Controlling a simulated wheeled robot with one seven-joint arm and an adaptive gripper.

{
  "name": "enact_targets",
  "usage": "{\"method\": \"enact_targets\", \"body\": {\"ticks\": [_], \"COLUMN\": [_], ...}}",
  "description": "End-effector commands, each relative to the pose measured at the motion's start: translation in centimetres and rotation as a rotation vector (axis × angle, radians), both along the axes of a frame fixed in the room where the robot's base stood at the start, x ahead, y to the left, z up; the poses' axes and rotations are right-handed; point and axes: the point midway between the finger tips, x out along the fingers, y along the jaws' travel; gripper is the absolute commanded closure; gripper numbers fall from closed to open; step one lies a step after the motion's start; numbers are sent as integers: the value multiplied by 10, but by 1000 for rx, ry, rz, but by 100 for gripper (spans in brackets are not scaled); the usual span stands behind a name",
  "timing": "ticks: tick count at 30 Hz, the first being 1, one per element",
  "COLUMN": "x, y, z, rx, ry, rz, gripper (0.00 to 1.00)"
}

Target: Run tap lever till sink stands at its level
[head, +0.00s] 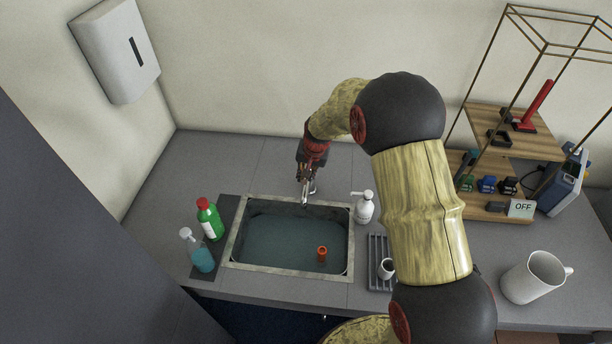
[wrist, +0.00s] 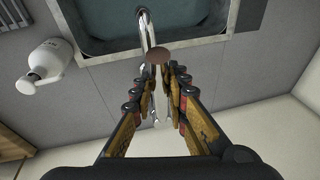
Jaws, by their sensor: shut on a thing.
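The sink (head: 240,262) is a rectangular metal-rimmed basin holding bluish-grey water (head: 280,240). My gripper (head: 309,172) is at the tap from behind. In the wrist view my gripper (wrist: 161,92) is shut on the tap lever, which is mostly hidden between the fingers. A brown round knob (wrist: 160,57) shows just beyond the fingertips. I cannot make out a water stream.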

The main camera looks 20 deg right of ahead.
Motion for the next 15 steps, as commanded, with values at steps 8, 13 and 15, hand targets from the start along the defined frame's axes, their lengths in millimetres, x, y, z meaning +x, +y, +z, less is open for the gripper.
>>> {"method": "enact_targets", "body": {"ticks": [8,13,15], "x": [-2,-1,-1], "y": [0,0,0], "z": [-2,-1,-1], "rx": [0,0,0], "ry": [4,4,4], "rz": [0,0,0], "gripper": [81,71,67]}}
